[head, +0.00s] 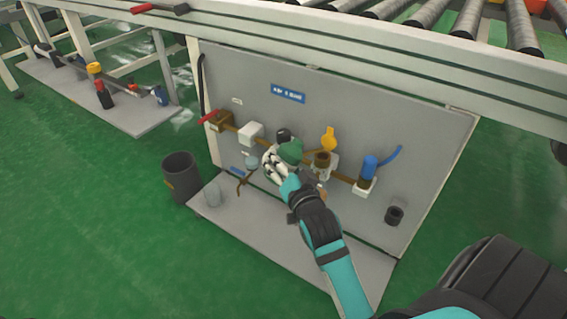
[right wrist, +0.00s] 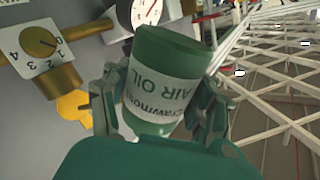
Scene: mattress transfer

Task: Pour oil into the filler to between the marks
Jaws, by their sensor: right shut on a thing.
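My right gripper (head: 279,166) is shut on a green oil bottle (head: 291,151) in front of the grey panel (head: 430,140). In the right wrist view, the bottle (right wrist: 165,85) sits between both fingers, its "AIR OIL" label upside down. A brass pipe line with several fittings runs across the panel. A brass fitting (head: 322,161) with a yellow part (head: 329,138) stands just right of the bottle. I cannot tell which fitting is the filler, and no level marks are readable. My left gripper is not in view.
A white-bodied fitting (head: 250,132) is on the pipe's left, a blue-topped one (head: 369,168) on its right. A dark bin (head: 181,177) stands left of the grey base plate (head: 235,212). A clear cup (head: 213,194) stands on the plate. A roller conveyor (head: 430,25) runs above.

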